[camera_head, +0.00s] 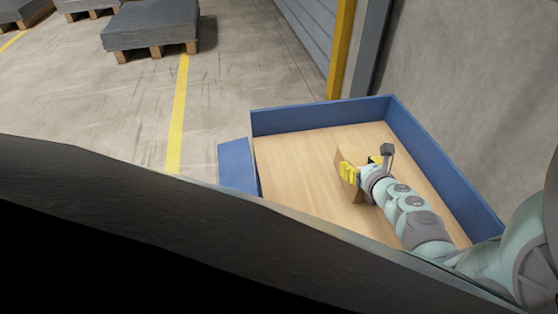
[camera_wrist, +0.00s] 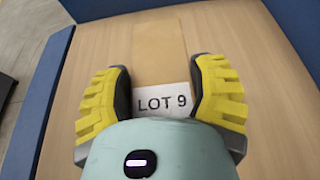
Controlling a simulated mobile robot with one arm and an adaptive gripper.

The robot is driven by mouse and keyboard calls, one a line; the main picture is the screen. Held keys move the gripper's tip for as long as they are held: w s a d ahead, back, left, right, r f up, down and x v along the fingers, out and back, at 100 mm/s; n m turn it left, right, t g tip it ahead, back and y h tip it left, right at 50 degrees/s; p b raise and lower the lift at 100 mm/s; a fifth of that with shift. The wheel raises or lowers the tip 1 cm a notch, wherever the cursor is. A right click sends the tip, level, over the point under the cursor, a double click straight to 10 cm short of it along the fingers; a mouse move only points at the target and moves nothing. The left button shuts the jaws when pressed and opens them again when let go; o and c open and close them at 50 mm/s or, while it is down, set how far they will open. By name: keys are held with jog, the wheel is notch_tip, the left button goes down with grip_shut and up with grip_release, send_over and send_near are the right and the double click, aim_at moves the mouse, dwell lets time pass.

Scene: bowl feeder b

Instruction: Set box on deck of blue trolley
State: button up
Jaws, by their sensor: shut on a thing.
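The box (camera_head: 347,187) is small, plain brown cardboard. In the wrist view the box (camera_wrist: 159,50) shows a white label reading LOT 9 and sits between the yellow fingers. My gripper (camera_head: 361,166) is shut on it, and its fingers also show in the wrist view (camera_wrist: 160,88) on both sides of the box. The blue trolley (camera_head: 320,116) has a light wooden deck (camera_head: 295,165) with raised blue walls. The box is over the deck, inside the walls. I cannot tell whether its underside touches the deck.
Bare deck lies to the left of the box. A grey wall (camera_head: 465,75) and a yellow post (camera_head: 341,50) stand behind the trolley. A loaded pallet (camera_head: 152,28) stands on the floor at the back left. A dark edge fills the lower left foreground.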

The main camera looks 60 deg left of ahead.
jog(key=shift+w+a+f, duration=0.1)
jog(key=shift+w+a, duration=0.15)
jog(key=shift+w, duration=0.2)
jog(key=shift+w+a+f, duration=0.1)
jog(key=shift+w+a, duration=0.1)
jog(key=shift+w, duration=0.25)
notch_tip(320, 180, down, 3)
jog(key=shift+r+b, duration=0.1)
jog(key=shift+b, duration=0.95)
jog(key=shift+s+f, duration=0.1)
jog(key=shift+f, duration=0.1)
jog(key=o, duration=1.4)
jog(key=shift+f, duration=0.15)
